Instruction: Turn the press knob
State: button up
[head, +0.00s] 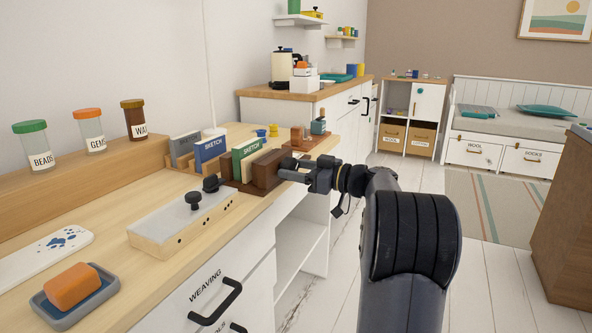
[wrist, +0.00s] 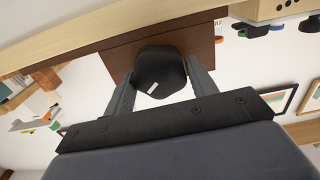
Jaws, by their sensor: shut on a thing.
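The press knob (wrist: 157,72) is a dark rounded knob with a short white mark, in the wrist view in front of a brown wooden face. My gripper (wrist: 160,88) has one finger on each side of it and is shut on it. In the head view my gripper (head: 288,168) reaches in from the right to the brown wooden press (head: 267,168) at the desk's front edge. There the knob is mostly hidden by the fingers or too small to make out.
Upright sketch books (head: 211,147) stand left of the press. A pale box with black knobs (head: 160,228) lies nearer on the desk. A small wooden stand (head: 300,140) is just behind my gripper. Labelled jars (head: 89,128) line the back ledge.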

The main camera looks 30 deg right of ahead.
dwell(0.3)
jog(key=o, duration=1)
jog(key=shift+c, duration=0.2)
jog(key=shift+s+d, duration=0.1)
jog(key=p+v, duration=0.2)
jog(key=v, duration=0.8)
jog(key=shift+s+d+p, duration=0.2)
jog(key=shift+s+p, duration=0.05)
jog(key=shift+p, duration=0.1)
jog(key=b+x, duration=0.2)
jog(key=x, duration=0.9)
jog(key=shift+b, duration=0.4)
